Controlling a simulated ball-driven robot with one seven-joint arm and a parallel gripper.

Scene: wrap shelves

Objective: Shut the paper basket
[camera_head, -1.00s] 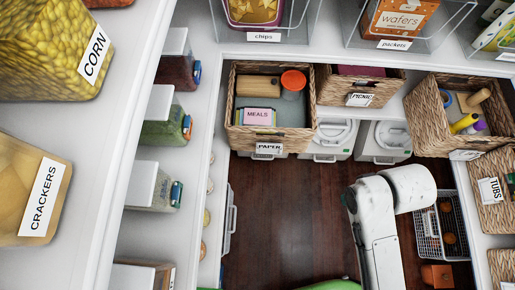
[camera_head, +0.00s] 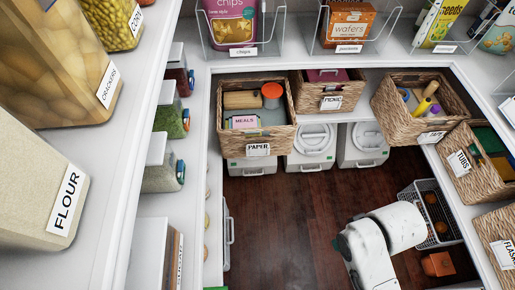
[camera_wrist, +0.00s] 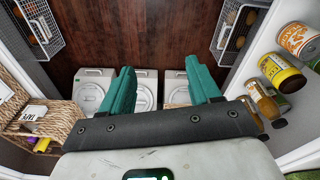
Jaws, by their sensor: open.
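The paper basket (camera_head: 236,139) is a wicker drawer basket with a white PAPER label, on the back shelf in the head view. It sticks out past the shelf edge, farther than the picnic basket beside it. Its open top shows a wooden block, a red-lidded jar and a MEALS box. My gripper (camera_wrist: 159,64) shows in the wrist view with its two green fingers wide apart and nothing held. It points toward the dark floor. The head view shows only my white arm at lower right, apart from the paper basket; the gripper is out of that frame.
The picnic basket (camera_head: 312,104) is to the right. A tilted-looking basket (camera_head: 396,119) with a yellow item and the tubs basket (camera_head: 466,184) stand farther right. White lidded bins (camera_head: 313,163) are below. A wire crate (camera_head: 413,199) stands at right. The wooden floor (camera_head: 285,215) between is clear.

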